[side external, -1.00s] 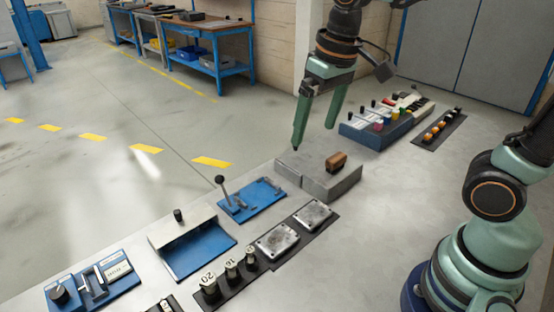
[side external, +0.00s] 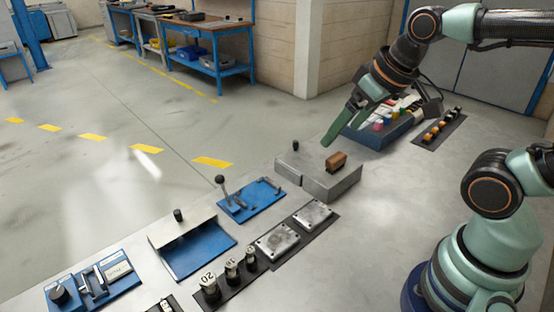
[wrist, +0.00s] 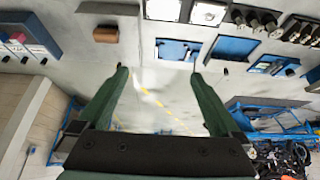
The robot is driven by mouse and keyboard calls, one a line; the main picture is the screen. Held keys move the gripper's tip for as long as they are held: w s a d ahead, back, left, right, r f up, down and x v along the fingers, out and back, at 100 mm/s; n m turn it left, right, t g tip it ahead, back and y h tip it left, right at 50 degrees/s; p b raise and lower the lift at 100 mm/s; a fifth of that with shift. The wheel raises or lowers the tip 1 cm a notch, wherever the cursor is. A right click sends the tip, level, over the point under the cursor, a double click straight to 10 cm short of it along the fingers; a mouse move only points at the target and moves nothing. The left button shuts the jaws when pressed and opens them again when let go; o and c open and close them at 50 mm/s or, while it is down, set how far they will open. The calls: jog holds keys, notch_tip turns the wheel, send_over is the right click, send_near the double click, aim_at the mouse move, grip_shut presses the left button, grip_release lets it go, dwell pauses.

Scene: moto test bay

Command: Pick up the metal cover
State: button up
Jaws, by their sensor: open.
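Two square grey metal plates with a screw at each corner lie side by side on a black mat: a nearer metal cover (side external: 277,240) and a farther metal cover (side external: 312,213). I cannot tell which one is the task's cover. Both show at the top edge of the wrist view, one metal cover (wrist: 163,8) cut off by the frame and the other (wrist: 208,13) beside it. My gripper (side external: 332,137) is open and empty, tilted above the grey block, away from the plates. In the wrist view its fingers (wrist: 160,75) are spread with nothing between them.
A grey block (side external: 330,182) with a brown piece (side external: 336,161) stands beyond the plates. Black numbered weights (side external: 231,268) stand close beside the nearer plate. A blue lever base (side external: 250,200), a blue tray (side external: 197,257) and a blue rack (side external: 375,135) are around.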

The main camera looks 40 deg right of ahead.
jog(key=m+g, duration=0.6)
jog(key=m, duration=1.2)
send_over(278, 239)
notch_tip(278, 239, down, 13)
notch_tip(278, 239, down, 6)
jog(key=shift+s+d+f, duration=0.1)
jog(key=shift+s+d, duration=0.05)
jog(key=shift+f, duration=2.65)
jog(key=c, duration=1.4)
